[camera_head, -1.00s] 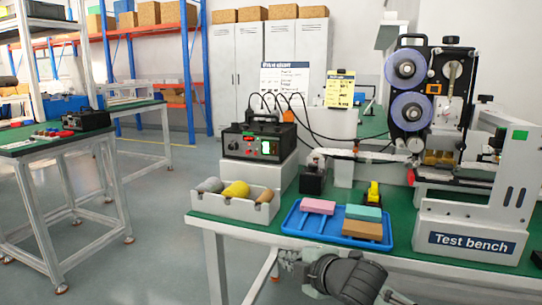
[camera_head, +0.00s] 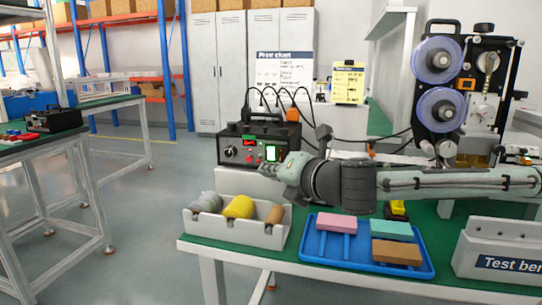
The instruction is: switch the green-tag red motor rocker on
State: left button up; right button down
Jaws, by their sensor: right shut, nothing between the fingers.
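My right arm reaches in from the right. My left gripper is not in view.
A grey bin (camera_head: 232,231) with rolls stands in front of the box. A blue tray (camera_head: 340,265) with coloured blocks lies on the green bench, below my arm. Black cables rise behind the box. A reel machine (camera_head: 456,90) stands at the back right.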

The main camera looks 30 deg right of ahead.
aim_at(280, 162)
jog(key=w+d, duration=0.2)
jog(key=d, duration=0.1)
jog(key=shift+f+p, duration=0.3)
jog(key=shift+p, duration=0.05)
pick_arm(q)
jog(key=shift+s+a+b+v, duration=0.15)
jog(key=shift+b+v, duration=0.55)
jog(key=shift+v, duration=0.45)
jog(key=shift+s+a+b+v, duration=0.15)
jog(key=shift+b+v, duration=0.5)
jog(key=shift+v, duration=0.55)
pick_arm(e)
jog(key=shift+w+d+f, duration=0.15)
jog(key=shift+w+d, duration=0.7)
jog(key=shift+d, duration=0.05)
jog(key=shift+w+d+f, duration=0.15)
jog(key=shift+w+d, duration=0.7)
jog(key=shift+d, duration=0.05)
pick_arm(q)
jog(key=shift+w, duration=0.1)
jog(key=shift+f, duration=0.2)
pick_arm(e)
jog(key=shift+w+d+f, duration=0.1)
jog(key=shift+w+d, duration=0.15)
jog(key=shift+d, duration=0.1)
